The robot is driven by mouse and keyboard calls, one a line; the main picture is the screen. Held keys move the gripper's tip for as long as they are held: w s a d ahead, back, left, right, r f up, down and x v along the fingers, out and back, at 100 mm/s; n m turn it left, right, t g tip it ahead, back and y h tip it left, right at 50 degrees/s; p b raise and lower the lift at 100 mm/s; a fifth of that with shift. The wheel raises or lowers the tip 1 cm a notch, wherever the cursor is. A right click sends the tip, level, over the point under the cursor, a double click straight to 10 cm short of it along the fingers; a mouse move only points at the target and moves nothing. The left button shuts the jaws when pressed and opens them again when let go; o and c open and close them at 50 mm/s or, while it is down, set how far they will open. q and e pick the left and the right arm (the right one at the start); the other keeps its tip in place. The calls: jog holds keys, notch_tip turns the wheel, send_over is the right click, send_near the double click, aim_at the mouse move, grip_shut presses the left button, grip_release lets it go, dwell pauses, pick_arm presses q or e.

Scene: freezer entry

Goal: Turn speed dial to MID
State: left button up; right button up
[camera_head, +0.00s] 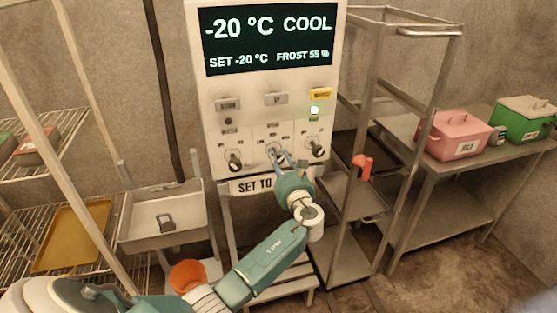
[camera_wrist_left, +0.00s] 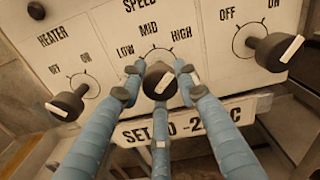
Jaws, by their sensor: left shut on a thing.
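The speed dial (camera_wrist_left: 160,82) is a dark round knob with a white stripe, below the words LOW, MID and HIGH. Its stripe tilts up and to the right, toward the HIGH side. My left gripper (camera_wrist_left: 160,90) is shut on this knob, with two blue fingers at its sides and one below. In the head view the left gripper (camera_head: 281,158) reaches the middle knob of the white control panel (camera_head: 210,115), and its fingers partly hide the dial. My right gripper is not in view.
The heater knob (camera_wrist_left: 66,104) is left of the dial and an OFF/ON knob (camera_wrist_left: 275,50) is right. A SET TO sign (camera_head: 252,186) hangs just below. A metal rack (camera_head: 372,60) stands close to the panel's right. A sink (camera_head: 140,225) is on the left.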

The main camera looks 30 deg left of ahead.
pick_arm(q)
jog(key=shift+f, duration=0.1)
jog(key=shift+f+n+b, duration=0.1)
jog(key=shift+n+b, duration=0.8)
jog(key=n+b, duration=0.3)
jog(key=n, duration=0.1)
jog(key=shift+f+b, duration=0.1)
jog(key=shift+b, duration=0.3)
jog(key=shift+r+n+b, duration=0.2)
jog(key=shift+n+b, duration=1.45)
jog(key=shift+n, duration=0.35)
jog(key=o, duration=1.2)
jog(key=shift+d, duration=0.1)
